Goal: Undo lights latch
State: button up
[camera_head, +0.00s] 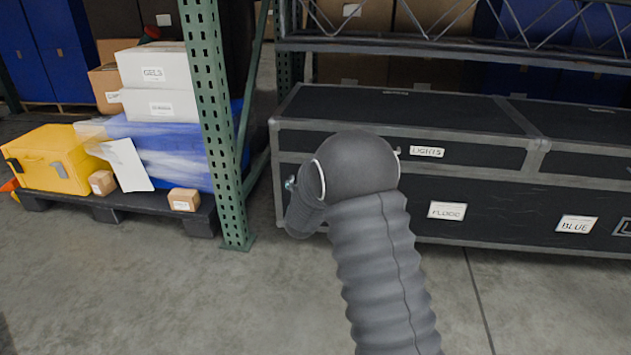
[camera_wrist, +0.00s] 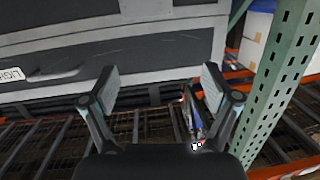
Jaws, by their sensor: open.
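The black lights case (camera_head: 350,100) with grey metal edging stands in the rack in the head view, and its white LIGHTS label (camera_head: 427,152) is on the front. My arm covers the left part of that front. In the wrist view the case (camera_wrist: 110,55) fills the top, and the label (camera_wrist: 11,74) is upside down at the left edge. My gripper (camera_wrist: 159,76) is open, its two fingers apart in front of the case, with nothing visibly held. In the head view the fingers are mostly hidden behind my arm. I cannot clearly pick out the latch in either view.
The green rack upright (camera_head: 220,140) stands close left of the case and shows at right in the wrist view (camera_wrist: 285,85). A steel shelf beam (camera_head: 440,47) runs above the case. A pallet (camera_head: 110,208) holds a yellow case (camera_head: 58,165). The front floor (camera_head: 190,300) is clear.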

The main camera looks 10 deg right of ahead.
notch_tip(320, 180, down, 8)
jog(key=w+t+h, duration=0.1)
jog(key=w+h, duration=0.1)
jog(key=shift+m, duration=0.3)
jog(key=x, duration=0.4)
jog(key=b+x, duration=0.1)
jog(key=x, duration=0.8)
jog(key=shift+w+d+r, duration=0.2)
jog(key=shift+d+r, duration=0.15)
jog(key=shift+d, duration=0.15)
jog(key=c, duration=1.2)
